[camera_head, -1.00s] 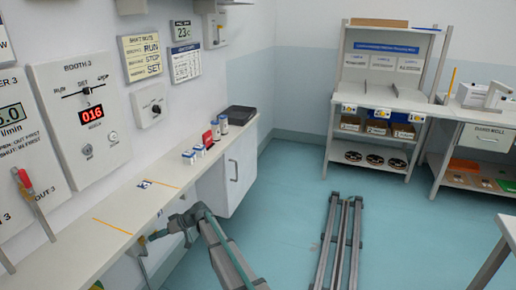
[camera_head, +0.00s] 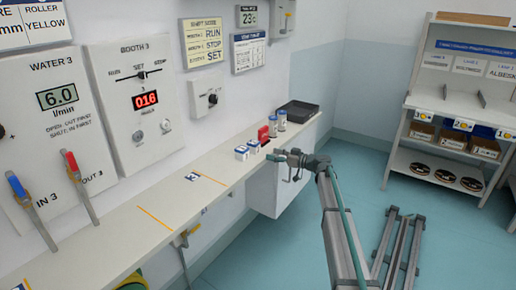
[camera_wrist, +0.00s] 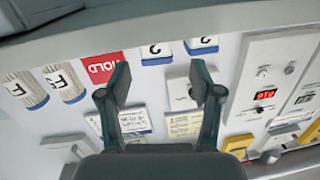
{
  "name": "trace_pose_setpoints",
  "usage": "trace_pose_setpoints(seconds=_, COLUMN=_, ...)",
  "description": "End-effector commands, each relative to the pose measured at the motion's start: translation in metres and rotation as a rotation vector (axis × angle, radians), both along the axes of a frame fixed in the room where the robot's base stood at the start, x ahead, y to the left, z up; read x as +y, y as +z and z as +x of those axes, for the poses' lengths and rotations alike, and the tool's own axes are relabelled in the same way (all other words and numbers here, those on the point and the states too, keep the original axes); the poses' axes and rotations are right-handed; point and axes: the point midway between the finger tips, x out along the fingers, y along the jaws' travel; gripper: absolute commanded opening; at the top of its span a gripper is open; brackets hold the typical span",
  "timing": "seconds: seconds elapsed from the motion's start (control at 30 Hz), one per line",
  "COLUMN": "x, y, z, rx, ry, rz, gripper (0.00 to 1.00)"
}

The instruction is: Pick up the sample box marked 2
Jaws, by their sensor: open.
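Two small white sample boxes with blue edges stand side by side on the wall shelf. In the head view they are a nearer box (camera_head: 242,153) and a farther box (camera_head: 254,146). In the wrist view each shows a mark like an upside-down 2, on the left box (camera_wrist: 155,52) and the right box (camera_wrist: 202,45). My gripper (camera_head: 273,158) is at the shelf's front edge, just right of the boxes and apart from them. In the wrist view my gripper (camera_wrist: 160,70) is open and empty, with both boxes beyond its fingertips.
A red HOLD block (camera_head: 264,134), two lidded jars (camera_head: 277,122) and a black tray (camera_head: 298,111) stand behind the boxes on the shelf (camera_head: 120,235). The shelf's front part is mostly clear. Booth panels (camera_head: 135,100) line the wall.

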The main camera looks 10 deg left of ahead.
Motion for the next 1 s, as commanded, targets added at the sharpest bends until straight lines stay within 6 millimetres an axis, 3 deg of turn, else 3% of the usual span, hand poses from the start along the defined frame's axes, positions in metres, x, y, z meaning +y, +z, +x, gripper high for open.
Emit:
trace_pose_setpoints(seconds=0.27, x=0.008, y=0.016, z=0.014, rx=-0.113, ry=-0.005, rz=0.014, gripper=0.65)
trace_pose_setpoints(seconds=0.53, x=0.042, y=0.017, z=0.029, rx=-0.111, ry=-0.004, rz=0.013, gripper=0.65)
trace_pose_setpoints(seconds=0.83, x=0.061, y=0.018, z=0.035, rx=-0.110, ry=-0.005, rz=0.013, gripper=0.65)
trace_pose_setpoints(seconds=1.0, x=0.082, y=0.021, z=0.044, rx=-0.110, ry=-0.004, rz=0.013, gripper=0.65)
